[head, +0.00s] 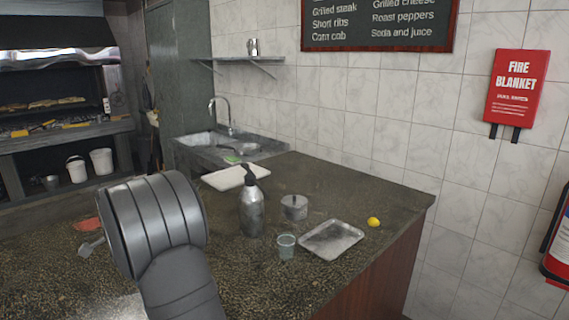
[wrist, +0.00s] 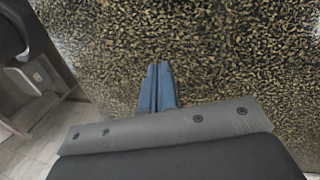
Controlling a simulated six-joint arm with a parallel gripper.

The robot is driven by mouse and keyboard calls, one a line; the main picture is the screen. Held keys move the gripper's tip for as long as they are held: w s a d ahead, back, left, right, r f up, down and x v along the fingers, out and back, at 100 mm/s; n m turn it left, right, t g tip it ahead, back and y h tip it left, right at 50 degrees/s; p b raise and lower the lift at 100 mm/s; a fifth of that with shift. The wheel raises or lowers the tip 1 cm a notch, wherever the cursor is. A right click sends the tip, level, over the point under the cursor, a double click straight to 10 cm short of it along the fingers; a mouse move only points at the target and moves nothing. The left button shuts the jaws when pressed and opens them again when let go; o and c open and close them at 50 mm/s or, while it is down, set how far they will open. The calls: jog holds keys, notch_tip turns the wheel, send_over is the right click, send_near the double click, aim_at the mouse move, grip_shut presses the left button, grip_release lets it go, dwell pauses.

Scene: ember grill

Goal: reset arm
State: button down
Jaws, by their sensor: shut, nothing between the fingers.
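My gripper (wrist: 158,88) shows in the wrist view with its two blue fingers shut together and nothing between them. It points toward the speckled dark counter (wrist: 235,60), with bare counter around the fingertips. How high it is above the counter I cannot tell. In the head view my grey arm link stands at the lower left, over the counter (head: 330,185), and the gripper itself cannot be made out.
A sink (head: 215,148) is behind. A reddish item (head: 88,224) lies left of my arm.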

jog(key=w+d+m, duration=0.1)
jog(key=w+d, duration=0.3)
jog(key=shift+d+r+m, duration=0.3)
jog(key=shift+r+m, duration=0.05)
jog(key=shift+m, duration=0.05)
